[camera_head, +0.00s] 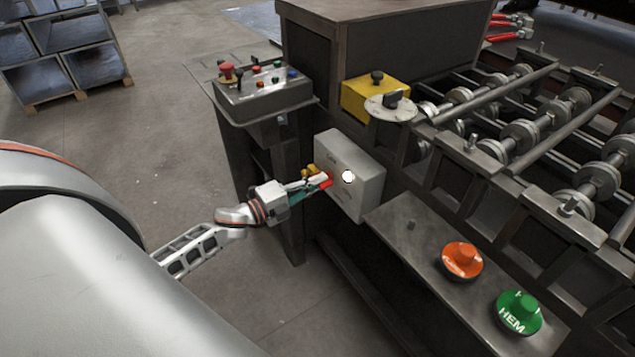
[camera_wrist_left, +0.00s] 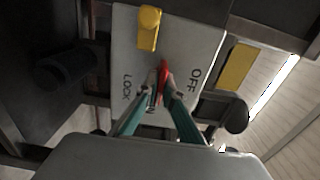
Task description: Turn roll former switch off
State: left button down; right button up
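The roll former switch is a red handle (camera_head: 327,181) on the left face of a light grey box (camera_head: 362,185). In the left wrist view the red handle (camera_wrist_left: 164,70) stands on the grey panel (camera_wrist_left: 190,40), between the words LOCK and OFF. My left gripper (camera_head: 318,182) reaches the box from the left. In the left wrist view its teal fingers (camera_wrist_left: 163,92) converge on either side of the red handle and look closed on it. The fingers hide the handle's lower part. My right gripper is not in view.
A yellow tab (camera_wrist_left: 149,28) sits on the panel beside the handle. A white round spot (camera_head: 348,177) shows on the box. A control box (camera_head: 262,95) with buttons stands behind. The floor at left is open.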

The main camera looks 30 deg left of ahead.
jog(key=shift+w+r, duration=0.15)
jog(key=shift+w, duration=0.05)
pick_arm(q)
jog(key=shift+r+n+p, duration=0.15)
jog(key=shift+n+p, duration=0.45)
jog(key=shift+n, duration=0.1)
jog(key=n+p, duration=0.2)
jog(key=n, duration=0.2)
jog(key=shift+p, duration=0.3)
jog(key=n+p, duration=0.3)
jog(key=n, duration=0.2)
jog(key=shift+n, duration=0.3)
jog(key=n+p, duration=0.1)
jog(key=n, duration=0.1)
jog(key=shift+n, duration=0.4)
jog(key=shift+n+p, duration=0.75)
jog(key=shift+n, duration=1.15)
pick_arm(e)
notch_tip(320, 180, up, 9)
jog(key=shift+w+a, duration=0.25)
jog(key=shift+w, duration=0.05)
pick_arm(q)
jog(key=shift+n, duration=0.3)
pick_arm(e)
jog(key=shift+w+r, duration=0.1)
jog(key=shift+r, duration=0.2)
